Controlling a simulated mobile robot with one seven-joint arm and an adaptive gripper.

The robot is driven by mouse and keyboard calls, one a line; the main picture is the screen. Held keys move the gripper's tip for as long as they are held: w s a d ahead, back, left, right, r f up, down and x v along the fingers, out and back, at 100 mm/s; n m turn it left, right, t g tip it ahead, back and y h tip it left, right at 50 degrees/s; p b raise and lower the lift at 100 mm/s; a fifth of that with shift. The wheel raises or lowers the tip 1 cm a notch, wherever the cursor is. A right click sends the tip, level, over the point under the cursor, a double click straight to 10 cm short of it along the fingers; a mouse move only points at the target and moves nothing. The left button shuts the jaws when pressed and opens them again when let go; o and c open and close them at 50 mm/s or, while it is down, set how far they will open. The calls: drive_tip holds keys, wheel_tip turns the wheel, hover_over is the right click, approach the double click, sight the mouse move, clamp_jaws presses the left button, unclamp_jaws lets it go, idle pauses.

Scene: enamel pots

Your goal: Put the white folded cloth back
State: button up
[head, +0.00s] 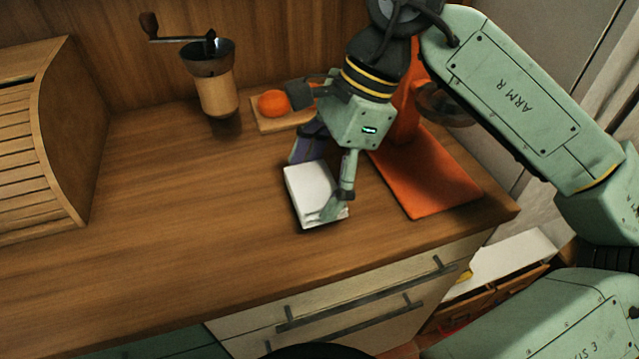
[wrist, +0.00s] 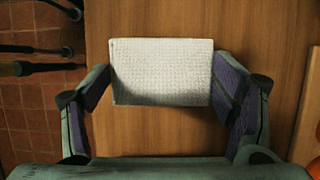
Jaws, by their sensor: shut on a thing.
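The white folded cloth (head: 311,189) lies flat at or just above the wooden counter, near the middle of the head view. It also shows in the wrist view (wrist: 162,72) as a textured white rectangle between the two fingers. My gripper (head: 322,181) reaches down from above and is shut on the cloth, one finger at each short side. In the wrist view my gripper (wrist: 160,92) has purple pads against the cloth's left and right edges. I cannot tell whether the cloth's underside touches the counter.
An orange mat (head: 428,178) lies to the right, with an orange object (head: 405,105) partly hidden by my arm. A board (head: 283,121) with an orange fruit (head: 272,103) and a coffee grinder (head: 214,82) stand behind. A bread box (head: 50,140) is at left. The counter's left middle is clear.

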sight(326, 180)
drive_tip(key=shift+w+d+f, duration=0.1)
drive_tip(key=shift+w+f, duration=0.15)
drive_tip(key=shift+f, duration=0.1)
wheel_tip(326, 180, down, 2)
drive_tip(key=shift+f+p, duration=0.1)
drive_tip(key=shift+p, duration=0.45)
drive_tip(key=shift+f, duration=0.35)
drive_tip(key=shift+f+b, duration=0.2)
drive_tip(key=shift+b, duration=0.15)
drive_tip(key=o, duration=1.1)
drive_tip(key=shift+o, duration=0.2)
drive_tip(key=shift+r+p, duration=0.25)
drive_tip(key=shift+p, duration=0.05)
drive_tip(key=b+v, duration=0.1)
drive_tip(key=v, duration=1.1)
drive_tip(key=shift+b, duration=0.4)
